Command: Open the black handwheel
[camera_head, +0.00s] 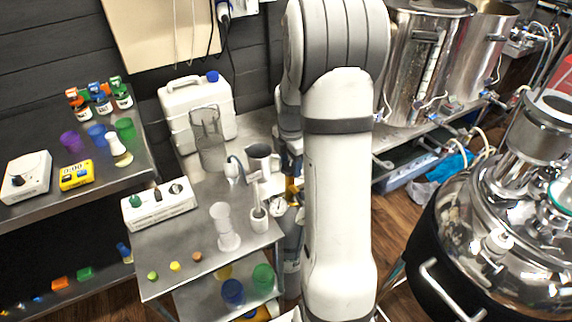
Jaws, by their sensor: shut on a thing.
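My white and grey arm (336,190) rises through the middle of the view, bends at the top and comes down again behind itself. Its wrist part (289,115) shows just left of the upright link, beside the steel bench. I cannot make out my gripper's fingers; the arm hides that area. No black handwheel can be made out either. A small brass-coloured part (292,187) shows below the wrist, partly covered by the arm; I cannot tell what it belongs to.
A steel bench (150,245) holds a white canister (184,114), a clear jug (206,150), a control box (160,206) and cups. A shelf with bottles stands at left. Steel kettles (425,70) stand at back right. A large lidded vessel (440,245) fills the right. Wooden floor shows between.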

